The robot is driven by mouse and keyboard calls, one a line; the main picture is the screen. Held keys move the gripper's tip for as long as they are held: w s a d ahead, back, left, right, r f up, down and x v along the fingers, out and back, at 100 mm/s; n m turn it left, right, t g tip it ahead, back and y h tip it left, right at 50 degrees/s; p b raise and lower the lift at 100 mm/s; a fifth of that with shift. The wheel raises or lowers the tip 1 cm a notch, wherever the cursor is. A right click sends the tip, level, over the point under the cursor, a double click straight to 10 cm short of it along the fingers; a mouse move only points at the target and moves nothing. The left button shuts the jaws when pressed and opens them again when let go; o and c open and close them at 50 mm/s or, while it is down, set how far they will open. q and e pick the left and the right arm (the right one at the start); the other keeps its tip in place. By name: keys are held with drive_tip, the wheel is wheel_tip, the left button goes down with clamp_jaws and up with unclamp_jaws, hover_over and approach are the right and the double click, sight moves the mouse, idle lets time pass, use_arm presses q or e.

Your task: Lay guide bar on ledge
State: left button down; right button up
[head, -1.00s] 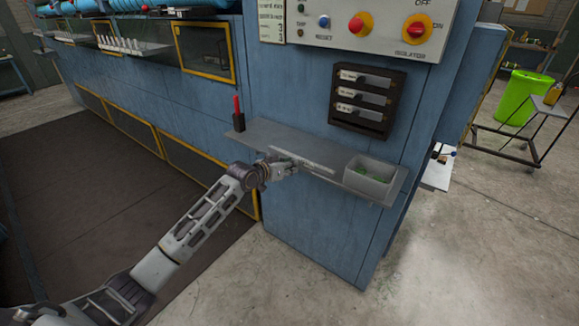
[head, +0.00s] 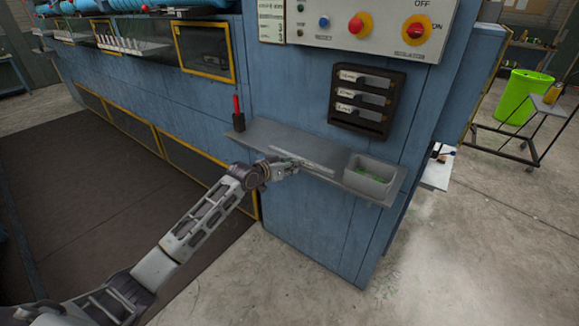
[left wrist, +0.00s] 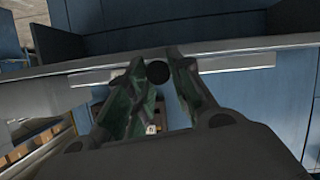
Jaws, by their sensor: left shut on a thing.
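The guide bar (head: 306,163) is a thin, pale strip at the front part of the grey ledge (head: 262,133) on the blue machine. It runs roughly along the ledge's length. My left gripper (head: 291,168) is shut on the bar from the front side, near the ledge's front edge. In the left wrist view the bar (left wrist: 92,78) sticks out on both sides of the fingers (left wrist: 157,66), close to the ledge (left wrist: 265,44). Whether the bar touches the ledge or is just above it, I cannot tell. My right gripper is not in view.
A grey bin (head: 370,178) with green bits stands at the ledge's right end. A red-tipped tool in a black holder (head: 238,117) stands at the left end. A dark rack (head: 366,98) and a control panel (head: 355,22) are on the wall above.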

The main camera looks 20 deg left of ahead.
use_arm(q)
drive_tip(key=shift+f, duration=0.1)
idle(0.8)
drive_tip(key=c, duration=1.2)
unclamp_jaws()
drive_tip(key=shift+v, duration=5.95)
